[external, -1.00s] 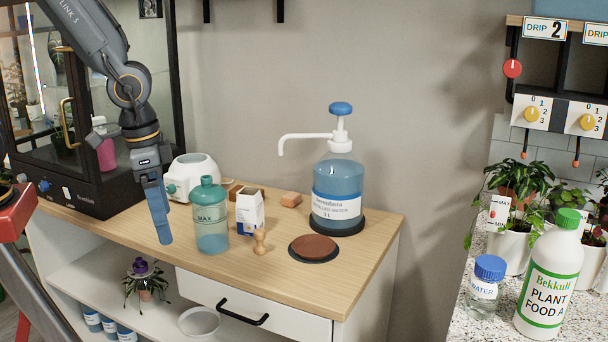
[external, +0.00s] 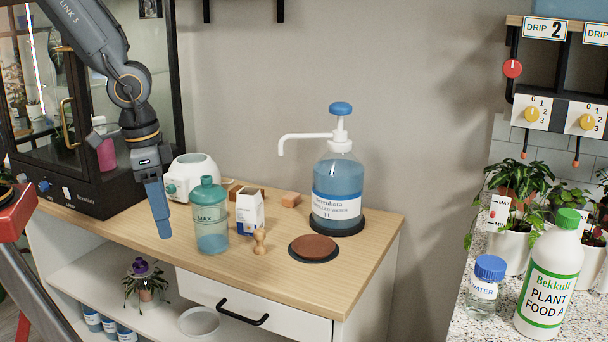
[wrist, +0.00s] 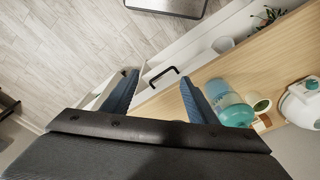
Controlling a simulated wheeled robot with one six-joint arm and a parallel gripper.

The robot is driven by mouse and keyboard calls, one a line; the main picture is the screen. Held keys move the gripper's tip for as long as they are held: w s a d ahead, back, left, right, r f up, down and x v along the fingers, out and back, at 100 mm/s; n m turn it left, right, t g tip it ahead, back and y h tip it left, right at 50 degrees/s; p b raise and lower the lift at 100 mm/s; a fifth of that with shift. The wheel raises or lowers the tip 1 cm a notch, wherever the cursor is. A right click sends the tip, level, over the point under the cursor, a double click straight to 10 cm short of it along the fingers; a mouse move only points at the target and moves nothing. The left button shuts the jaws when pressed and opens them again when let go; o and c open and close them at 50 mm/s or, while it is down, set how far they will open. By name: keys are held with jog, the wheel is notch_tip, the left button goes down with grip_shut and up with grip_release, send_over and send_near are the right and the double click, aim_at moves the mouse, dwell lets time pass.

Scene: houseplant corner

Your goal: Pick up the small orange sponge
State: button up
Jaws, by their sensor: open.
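The small orange sponge (external: 291,199) is a little block lying on the wooden counter (external: 300,270), near the wall and left of the large blue water dispenser. My gripper (external: 165,233) hangs fingers down at the counter's front left, above its edge. It is well to the left of the sponge and apart from it, with the teal bottle and carton between. In the wrist view my gripper (wrist: 158,77) shows two blue fingers spread apart with nothing between them. I cannot make out the sponge in the wrist view.
A teal bottle (external: 211,222), a carton (external: 250,212), a wooden peg figure (external: 259,242), a white appliance (external: 192,178) and the water dispenser (external: 337,195) stand on the counter. A brown disc (external: 313,247) lies at the right.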

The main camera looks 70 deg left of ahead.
notch_tip(320, 180, up, 11)
jog(key=w+a+r+n+b, duration=0.1)
jog(key=w+a+r+b, duration=0.3)
jog(key=w, duration=0.6)
jog(key=w+a+f+n+b, duration=0.1)
jog(key=w+a+n+b, duration=0.1)
jog(key=w+a, duration=0.5)
jog(key=n+g+b, duration=0.1)
jog(key=n+b, duration=0.4)
jog(key=b, duration=0.4)
send_over(289, 197)
notch_tip(289, 197, down, 3)
jog(key=f, duration=1.5)
jog(key=s+f, duration=0.1)
jog(key=f, duration=0.6)
jog(key=shift+a+f, duration=0.15)
jog(key=shift+w+f+p, duration=0.15)
jog(key=shift+w+f, duration=0.05)
jog(key=shift+f, duration=0.8)
jog(key=shift+w+f+p, duration=0.15)
jog(key=shift+f, duration=0.85)
jog(key=shift+w+f+p, duration=0.15)
jog(key=shift+w+f, duration=0.05)
jog(key=shift+f, duration=0.8)
jog(key=c, duration=1.1)
jog(key=shift+r, duration=0.1)
